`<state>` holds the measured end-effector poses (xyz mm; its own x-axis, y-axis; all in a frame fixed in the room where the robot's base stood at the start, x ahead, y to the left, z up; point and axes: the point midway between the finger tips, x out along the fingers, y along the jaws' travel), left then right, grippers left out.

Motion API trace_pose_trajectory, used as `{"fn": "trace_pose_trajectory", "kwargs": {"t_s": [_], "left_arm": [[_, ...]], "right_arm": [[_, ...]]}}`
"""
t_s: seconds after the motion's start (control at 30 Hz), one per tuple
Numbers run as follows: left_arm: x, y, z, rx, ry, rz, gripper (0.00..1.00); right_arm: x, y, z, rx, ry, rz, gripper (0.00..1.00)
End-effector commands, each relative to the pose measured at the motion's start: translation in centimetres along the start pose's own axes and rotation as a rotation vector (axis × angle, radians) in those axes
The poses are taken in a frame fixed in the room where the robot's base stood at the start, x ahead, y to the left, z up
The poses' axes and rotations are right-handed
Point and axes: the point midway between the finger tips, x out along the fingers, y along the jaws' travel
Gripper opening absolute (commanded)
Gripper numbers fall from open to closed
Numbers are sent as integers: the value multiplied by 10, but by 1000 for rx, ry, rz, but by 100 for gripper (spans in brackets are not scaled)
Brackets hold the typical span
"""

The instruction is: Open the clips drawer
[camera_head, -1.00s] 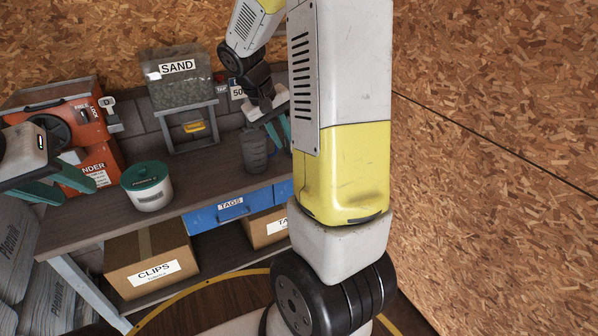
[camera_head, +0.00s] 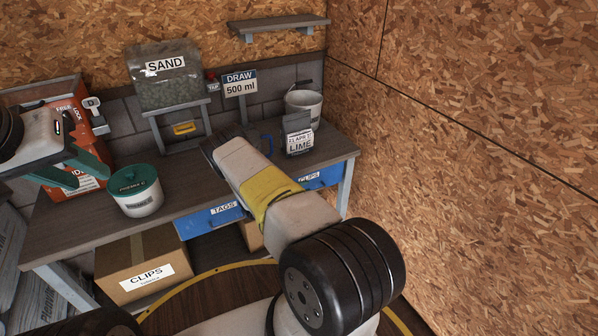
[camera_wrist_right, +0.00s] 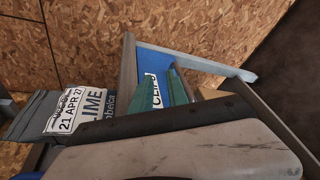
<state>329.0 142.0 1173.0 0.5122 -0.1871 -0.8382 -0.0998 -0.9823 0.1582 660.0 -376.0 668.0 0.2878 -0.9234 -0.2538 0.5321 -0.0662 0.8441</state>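The blue clips drawer (camera_head: 329,176) sits under the right end of the bench top and looks closed. Its CLIPS label is partly covered by my right arm in the head view. In the right wrist view, the drawer front (camera_wrist_right: 150,62) is close to the green fingers of my right gripper (camera_wrist_right: 175,86). The fingers are beside the label; contact with the drawer cannot be seen, nor the gap between them clearly. My right gripper is hidden behind its arm in the head view. My left gripper (camera_head: 92,180) is open and empty at the left, near the orange machine.
A LIME bag (camera_head: 298,137) and a white bucket (camera_head: 304,107) stand on the bench top (camera_head: 90,213) above the drawer. The blue tags drawer (camera_head: 196,224) is left of it. A CLIPS cardboard box (camera_head: 122,268) is below. A green-lidded tub (camera_head: 136,193) stands at left.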

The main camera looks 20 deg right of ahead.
Motion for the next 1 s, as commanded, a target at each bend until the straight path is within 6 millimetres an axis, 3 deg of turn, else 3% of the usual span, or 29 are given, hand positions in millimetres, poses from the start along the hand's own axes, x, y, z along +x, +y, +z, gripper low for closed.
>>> {"fn": "trace_pose_trajectory", "kwargs": {"t_s": [0.03, 0.1, 0.27, 0.37, 0.7, 1.0], "left_arm": [[0, 0, 0, 0, 0, 0, 36], [0, 0, 0, 0, 0, 0, 36], [0, 0, 0, 0, 0, 0, 36], [0, 0, 0, 0, 0, 0, 36], [0, 0, 0, 0, 0, 0, 36], [0, 0, 0, 0, 0, 0, 36]], "right_arm": [[2, -17, -8, -30, 22, 28, 20], [2, -30, -16, -53, 47, 58, 20], [4, -45, -24, -78, 75, 90, 20], [11, -46, -26, -80, 78, 94, 20], [63, -42, -29, -78, 76, 90, 20], [81, -40, -31, -81, 78, 91, 20]]}}
